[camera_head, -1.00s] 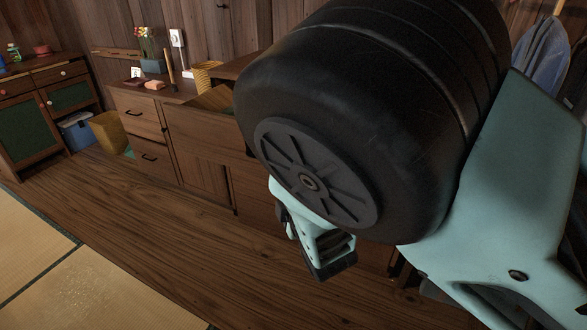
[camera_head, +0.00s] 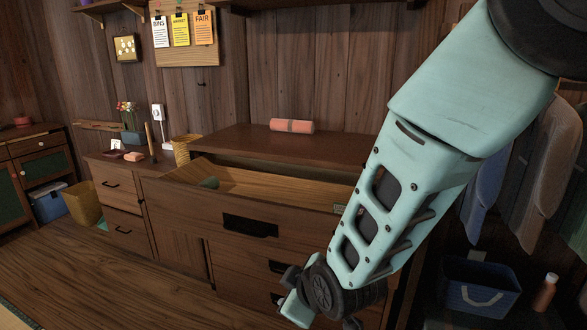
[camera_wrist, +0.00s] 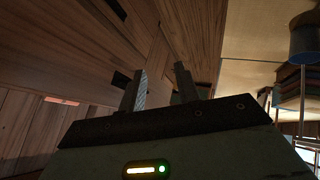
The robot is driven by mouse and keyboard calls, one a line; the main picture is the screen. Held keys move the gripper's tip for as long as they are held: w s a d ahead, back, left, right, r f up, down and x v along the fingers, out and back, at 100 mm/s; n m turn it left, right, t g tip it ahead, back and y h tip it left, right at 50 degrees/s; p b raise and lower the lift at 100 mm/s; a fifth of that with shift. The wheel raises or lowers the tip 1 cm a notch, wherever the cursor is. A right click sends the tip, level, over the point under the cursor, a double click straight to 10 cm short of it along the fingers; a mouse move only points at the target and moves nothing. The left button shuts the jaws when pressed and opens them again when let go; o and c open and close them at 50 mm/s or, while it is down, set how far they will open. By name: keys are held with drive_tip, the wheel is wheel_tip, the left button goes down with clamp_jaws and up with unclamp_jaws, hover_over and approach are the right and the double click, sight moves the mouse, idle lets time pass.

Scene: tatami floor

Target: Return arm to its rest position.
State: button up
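My arm reaches down from the upper right in the head view, in front of a wooden dresser (camera_head: 183,222). My gripper is mostly hidden below my wrist joint in that view. In the wrist view my gripper (camera_wrist: 161,88) shows two fingers standing apart with nothing between them. Beyond the fingers are wooden surfaces with dark handle slots.
The dresser's top drawer (camera_head: 265,185) stands pulled out, with a small green thing (camera_head: 209,183) inside. A pink-orange roll (camera_head: 291,126) lies on the dresser top. Clothes (camera_head: 548,160) hang at right above a blue bin (camera_head: 478,290). Wooden floor (camera_head: 100,285) at left is clear.

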drive_tip(key=s+d+r+m+g+h, duration=0.2)
drive_tip(key=s+d+r+m+g, duration=0.15)
drive_tip(key=s+d, duration=0.6)
drive_tip(key=s+d+r+m+g+h, duration=0.2)
drive_tip(key=s+d+r+g, duration=0.3)
drive_tip(key=s, duration=0.8)
wheel_tip(320, 180, up, 12)
drive_tip(key=t+p, duration=0.1)
drive_tip(key=p, duration=1.1)
drive_tip(key=shift+w+r, duration=0.2)
